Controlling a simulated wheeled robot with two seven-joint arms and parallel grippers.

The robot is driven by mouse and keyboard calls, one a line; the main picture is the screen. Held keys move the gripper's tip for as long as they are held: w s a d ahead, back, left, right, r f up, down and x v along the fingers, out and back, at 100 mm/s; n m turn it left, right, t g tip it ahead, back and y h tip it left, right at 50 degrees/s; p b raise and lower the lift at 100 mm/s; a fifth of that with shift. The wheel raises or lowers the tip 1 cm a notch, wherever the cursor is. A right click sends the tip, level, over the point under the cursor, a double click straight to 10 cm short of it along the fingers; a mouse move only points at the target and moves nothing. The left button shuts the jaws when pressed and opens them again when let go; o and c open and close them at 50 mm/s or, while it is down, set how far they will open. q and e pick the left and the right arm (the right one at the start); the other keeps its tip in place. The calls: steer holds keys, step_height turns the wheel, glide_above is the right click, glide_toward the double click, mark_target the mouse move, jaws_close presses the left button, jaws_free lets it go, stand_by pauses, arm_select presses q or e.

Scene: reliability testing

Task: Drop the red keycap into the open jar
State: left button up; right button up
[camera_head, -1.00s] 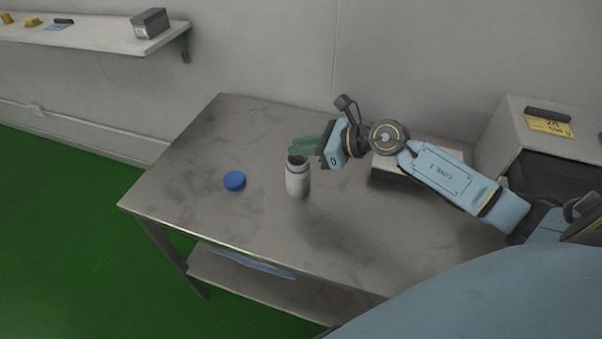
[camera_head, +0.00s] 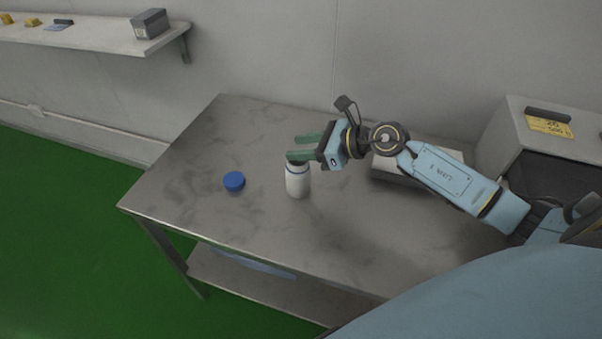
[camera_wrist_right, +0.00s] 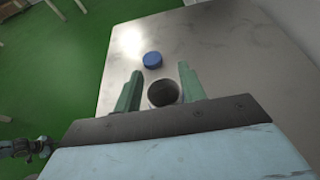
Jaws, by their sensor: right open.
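The open jar (camera_head: 298,184) is white with a thin blue band and stands upright on the metal table. My right gripper (camera_head: 294,147) is open just above the jar's mouth, its green fingers spread apart. In the right wrist view the jar (camera_wrist_right: 163,93) shows its dark round mouth beyond and between the fingers of the right gripper (camera_wrist_right: 160,70), nearer the right finger. I cannot see the red keycap in any view; the jar's inside is too dark to tell. My left gripper is not in view.
A blue round lid (camera_head: 234,181) lies on the table (camera_head: 200,150) left of the jar. A low grey box (camera_head: 400,176) lies behind my right forearm, and a large grey cabinet (camera_head: 510,118) stands at the right.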

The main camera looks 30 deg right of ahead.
arm_select(q)
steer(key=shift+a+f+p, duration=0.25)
steer(key=shift+p, duration=0.05)
arm_select(e)
steer(key=v, duration=1.3)
steer(key=shift+s+d+f, duration=0.2)
steer(key=shift+s+d, duration=0.05)
steer(key=shift+d, duration=0.05)
